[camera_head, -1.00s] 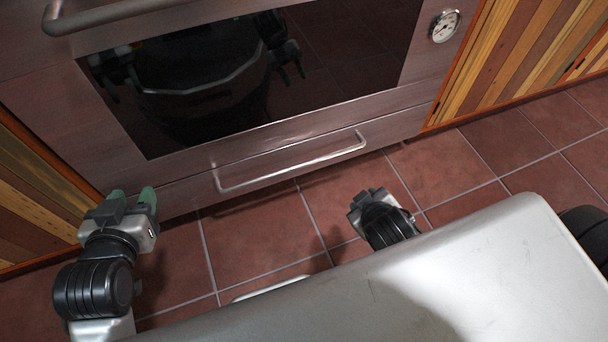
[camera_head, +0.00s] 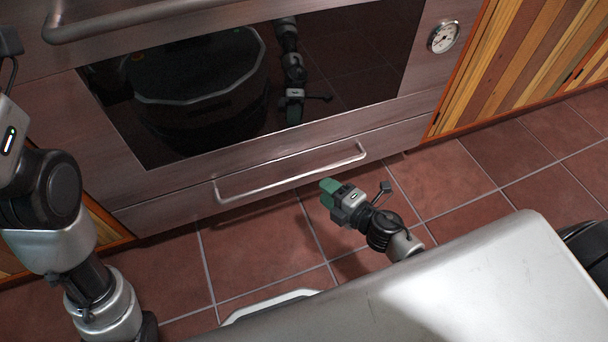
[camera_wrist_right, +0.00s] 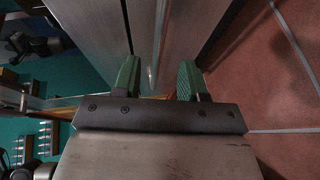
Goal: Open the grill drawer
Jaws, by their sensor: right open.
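The grill drawer (camera_head: 160,210) is the low metal front under the oven's dark window, and it looks shut. Its long bar handle (camera_head: 290,177) runs along the drawer front. My right gripper (camera_head: 327,190) is low in front of the drawer, its green fingertips just below the right part of the handle. In the right wrist view, the open fingers (camera_wrist_right: 160,80) are apart, and a thin bright bar that looks like the handle (camera_wrist_right: 158,45) lines up between them; I cannot tell whether they surround it. My left gripper's housing (camera_head: 9,135) is at the left edge; its fingers are outside the picture.
The oven's upper handle (camera_head: 150,15) and dark window (camera_head: 240,75) are above the drawer. A round dial (camera_head: 443,37) is at the right. Striped wooden panels (camera_head: 530,50) flank the oven. The tiled floor (camera_head: 260,240) before the drawer is clear.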

